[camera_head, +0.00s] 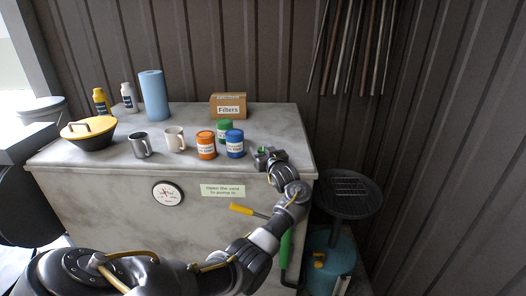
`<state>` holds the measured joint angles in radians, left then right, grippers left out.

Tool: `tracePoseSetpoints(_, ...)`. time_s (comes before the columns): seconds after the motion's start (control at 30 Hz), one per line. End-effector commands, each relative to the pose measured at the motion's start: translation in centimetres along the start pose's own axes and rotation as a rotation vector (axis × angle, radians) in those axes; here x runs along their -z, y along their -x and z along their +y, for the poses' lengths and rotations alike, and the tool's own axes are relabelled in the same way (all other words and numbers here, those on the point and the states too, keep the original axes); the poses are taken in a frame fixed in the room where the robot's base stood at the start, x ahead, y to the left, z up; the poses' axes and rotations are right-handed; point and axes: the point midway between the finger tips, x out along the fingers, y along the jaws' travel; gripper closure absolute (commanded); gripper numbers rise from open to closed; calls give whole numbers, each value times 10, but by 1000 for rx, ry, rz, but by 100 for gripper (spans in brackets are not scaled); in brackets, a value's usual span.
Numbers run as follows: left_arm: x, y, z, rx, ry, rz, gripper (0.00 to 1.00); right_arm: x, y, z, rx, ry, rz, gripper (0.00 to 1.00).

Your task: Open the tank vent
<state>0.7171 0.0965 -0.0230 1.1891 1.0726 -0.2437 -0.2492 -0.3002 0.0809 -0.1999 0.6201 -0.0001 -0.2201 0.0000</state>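The tank (110,185) is a large pale, marbled box with a flat top. A sign (222,190) on its front reads "Open the vent to pump in". My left gripper (265,157) is at the right part of the tank's top, near the front edge, right of the blue can. A small bit of green shows at its fingers, possibly part of the vent. The gripper and wrist hide most of that spot, so I cannot tell whether the fingers are open or shut. My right gripper is not in view.
A yellow-handled lever (242,209) sticks out of the tank's front, beside my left forearm. A round gauge (167,194) is left of the sign. Orange (206,145), green (224,128) and blue (235,144) cans stand close to the gripper. A grill (346,194) stands at right.

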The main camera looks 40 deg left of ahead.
Motion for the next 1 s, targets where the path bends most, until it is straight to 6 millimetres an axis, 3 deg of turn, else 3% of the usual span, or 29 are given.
tracePoseSetpoints(0.37, -2, 6, 1, -1, 0, 0, 44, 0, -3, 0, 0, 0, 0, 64)
tracePoseSetpoints(0.8, -4, 84, 0, -2, 4, -1, 44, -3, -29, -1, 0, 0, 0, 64)
tracePoseSetpoints(1.0, -2, 105, 0, -1, 1, -1, 44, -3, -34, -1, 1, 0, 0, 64)
